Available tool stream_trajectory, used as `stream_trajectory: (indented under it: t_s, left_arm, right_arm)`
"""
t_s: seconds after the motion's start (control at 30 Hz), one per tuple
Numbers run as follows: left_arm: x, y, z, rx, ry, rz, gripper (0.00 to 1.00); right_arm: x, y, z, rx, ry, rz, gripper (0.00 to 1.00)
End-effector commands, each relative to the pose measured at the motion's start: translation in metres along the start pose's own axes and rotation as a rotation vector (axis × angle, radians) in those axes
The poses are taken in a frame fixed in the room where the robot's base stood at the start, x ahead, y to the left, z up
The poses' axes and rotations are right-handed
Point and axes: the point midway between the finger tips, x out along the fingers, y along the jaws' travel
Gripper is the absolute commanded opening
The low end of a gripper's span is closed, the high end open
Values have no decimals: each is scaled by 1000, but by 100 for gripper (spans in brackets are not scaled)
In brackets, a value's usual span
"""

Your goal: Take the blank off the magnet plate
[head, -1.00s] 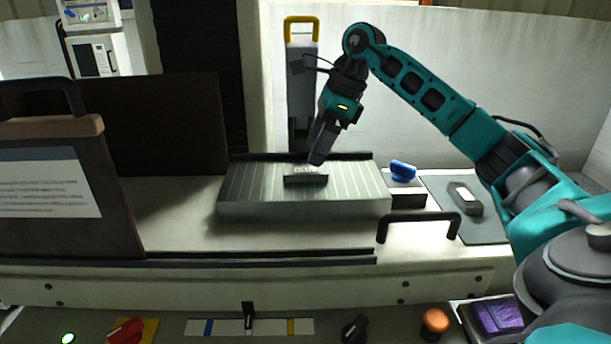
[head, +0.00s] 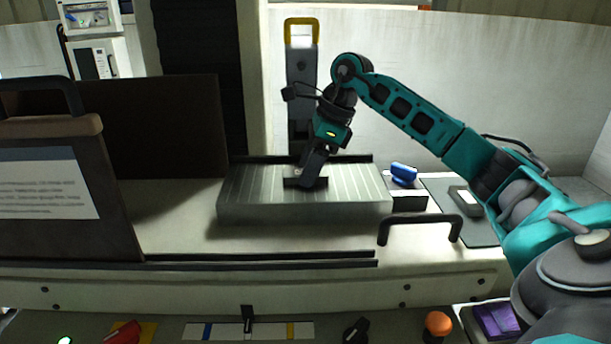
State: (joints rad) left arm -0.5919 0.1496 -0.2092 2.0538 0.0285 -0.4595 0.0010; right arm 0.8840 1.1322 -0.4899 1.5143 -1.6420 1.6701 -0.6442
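The magnet plate (head: 250,194) is a grey ribbed block on the pale machine bed. The blank (head: 291,182) is a small dark bar lying on top of it, near the middle. My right gripper (head: 309,182) has come down over the blank and hides much of it and its pale marking. Its fingers are at the blank, but I cannot tell whether they are open or shut on it. A blue handle (head: 403,172) shows at the right end of the plate. My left gripper is not in view.
A grey mat with a small grey object (head: 466,200) lies to the right. A yellow-topped column (head: 301,60) rises behind. A dark guard with a sign (head: 45,190) stands left.

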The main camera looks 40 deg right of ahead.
Motion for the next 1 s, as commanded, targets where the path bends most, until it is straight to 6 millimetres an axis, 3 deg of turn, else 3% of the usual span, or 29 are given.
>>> stream_trajectory:
  t_s: [0.07, 0.57, 1.0]
  left_arm:
    - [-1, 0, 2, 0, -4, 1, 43]
    - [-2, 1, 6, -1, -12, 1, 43]
    - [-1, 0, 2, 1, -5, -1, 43]
  right_arm:
    - [0, 0, 0, 0, 0, 0, 47]
    - [0, 0, 0, 0, 0, 0, 0]
    - [-5, 0, 2, -1, -4, -2, 0]
